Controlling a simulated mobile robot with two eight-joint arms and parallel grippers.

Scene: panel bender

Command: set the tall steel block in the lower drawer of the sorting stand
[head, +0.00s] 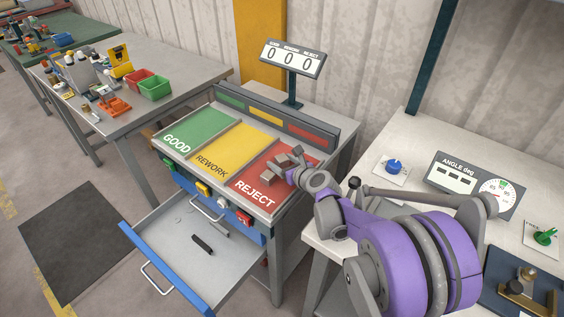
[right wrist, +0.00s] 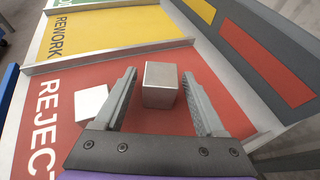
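My right gripper (right wrist: 159,74) is open over the red REJECT field, with its fingers on either side of a steel block (right wrist: 160,84). Gaps show between this block and both fingers. A second steel block (right wrist: 91,103) lies outside the left finger, partly hidden by the gripper. Which block is the taller is hard to tell from above. In the head view my right gripper (head: 290,166) reaches in from the right over the sorting stand (head: 262,213). The stand's lower drawer (head: 178,262) is pulled out, with a black piece (head: 203,244) and small grey bits inside. My left gripper is not in view.
Low dividers separate the GOOD (head: 197,130), REWORK (head: 228,150) and REJECT fields. A counter display (head: 292,58) stands behind. A bench with an angle gauge (head: 470,182) is at right, and a cluttered bench (head: 150,60) at left. The drawer has much bare floor.

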